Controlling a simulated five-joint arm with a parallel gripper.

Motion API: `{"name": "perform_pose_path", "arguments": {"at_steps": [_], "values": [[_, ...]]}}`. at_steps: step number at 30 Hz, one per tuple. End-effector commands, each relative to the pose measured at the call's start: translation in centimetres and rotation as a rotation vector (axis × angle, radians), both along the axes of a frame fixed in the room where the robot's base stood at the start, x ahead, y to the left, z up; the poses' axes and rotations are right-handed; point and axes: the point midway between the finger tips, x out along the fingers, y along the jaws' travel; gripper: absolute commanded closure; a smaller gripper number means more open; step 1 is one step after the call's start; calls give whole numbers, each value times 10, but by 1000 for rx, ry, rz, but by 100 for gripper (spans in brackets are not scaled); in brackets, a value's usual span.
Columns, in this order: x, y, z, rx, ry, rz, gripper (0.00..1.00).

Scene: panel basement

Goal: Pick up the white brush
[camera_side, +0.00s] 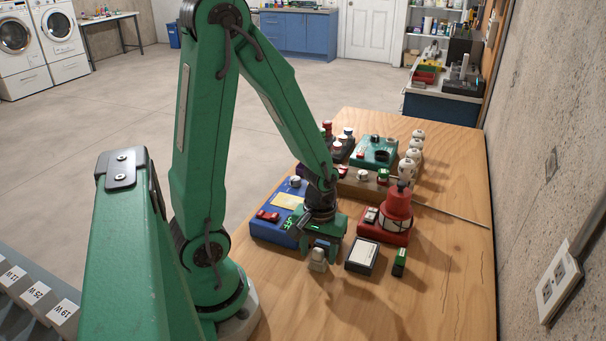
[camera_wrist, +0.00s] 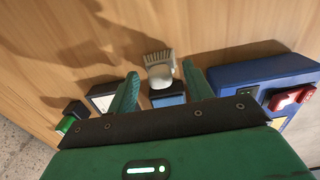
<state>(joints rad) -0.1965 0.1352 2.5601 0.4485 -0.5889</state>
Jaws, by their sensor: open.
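The white brush (camera_wrist: 160,72) lies in the wrist view just ahead of my gripper (camera_wrist: 160,82), with pale bristles at its far end and a dark and blue part nearer to me. The two green fingers stand apart, one on each side of it, and do not appear to touch it. In the side view the brush (camera_side: 318,260) shows as a small whitish block on the wooden table, right below my gripper (camera_side: 320,246). The gripper is open. My gripper's body hides part of the brush.
A blue panel box (camera_side: 268,219) with a red switch stands close to the left. A white-topped dark box (camera_side: 362,256) and a small green-and-black block (camera_side: 399,262) stand to the right. A red box with a red lantern-like piece (camera_side: 397,208) is behind. The front right table is clear.

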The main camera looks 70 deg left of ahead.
Motion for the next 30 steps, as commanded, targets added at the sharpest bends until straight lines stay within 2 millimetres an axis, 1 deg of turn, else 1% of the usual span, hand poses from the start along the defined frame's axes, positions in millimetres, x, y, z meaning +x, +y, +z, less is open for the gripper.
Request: {"name": "perform_pose_path", "arguments": {"at_steps": [14, 15, 17, 18, 20, 21, 22, 23, 30], "values": [[0, 0, 0, 0, 0, 0, 49], [0, 0, 0, 0, 0, 0, 51], [0, 0, 0, 0, 0, 0, 63], [0, 0, 0, 1, -1, 0, 71], [0, 0, 0, 0, 0, 0, 82], [0, 0, 0, 0, 0, 0, 90], [0, 0, 0, 1, -1, 0, 96], [0, 0, 0, 1, -1, 0, 98], [0, 0, 0, 1, -1, 0, 98]]}}
